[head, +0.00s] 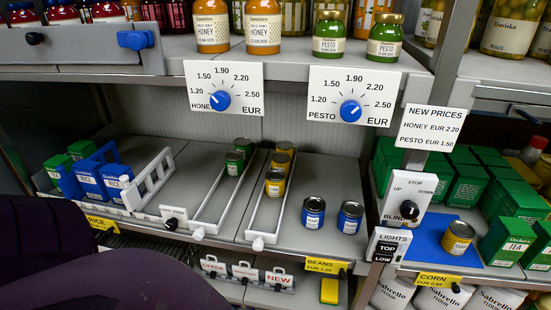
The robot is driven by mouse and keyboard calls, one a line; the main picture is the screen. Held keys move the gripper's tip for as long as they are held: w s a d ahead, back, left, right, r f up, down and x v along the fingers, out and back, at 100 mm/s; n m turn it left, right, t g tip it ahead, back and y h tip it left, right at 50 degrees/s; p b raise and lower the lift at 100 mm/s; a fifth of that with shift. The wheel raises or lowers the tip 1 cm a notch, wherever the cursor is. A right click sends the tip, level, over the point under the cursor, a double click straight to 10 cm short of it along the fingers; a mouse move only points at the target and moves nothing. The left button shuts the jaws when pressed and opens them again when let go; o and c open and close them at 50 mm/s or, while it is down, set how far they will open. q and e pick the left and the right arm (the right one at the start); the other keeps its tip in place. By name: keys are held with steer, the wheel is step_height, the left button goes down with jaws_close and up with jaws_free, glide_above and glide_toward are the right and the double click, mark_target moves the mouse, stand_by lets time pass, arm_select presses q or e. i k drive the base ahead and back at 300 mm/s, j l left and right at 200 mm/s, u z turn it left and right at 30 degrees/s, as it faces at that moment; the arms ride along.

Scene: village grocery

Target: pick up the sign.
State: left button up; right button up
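Several small handled signs stand in a rack (262,285) on the lower shelf. The "OFFER" sign (214,268) is at the left, a middle sign (245,272) has lettering too small to read, and the "NEW" sign (279,279) is at the right. A larger white "NEW PRICES" sign (432,128) is on the shelf post; it reads honey EUR 2.20, pesto EUR 1.50. I cannot tell which sign the task means. A dark arm part of mine fills the lower left. Neither of my gripper's fingertips shows.
Blue cans (313,212) and yellow cans (275,184) stand on the middle shelf above the rack. Price dials (222,101) hang from the upper shelf edge. A switch panel (407,199) and a can on a blue mat (431,235) are at right.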

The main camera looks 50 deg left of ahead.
mark_target(277, 280)
steer(key=i+u, duration=0.45)
steer(key=u, duration=1.2)
steer(key=k, duration=0.05)
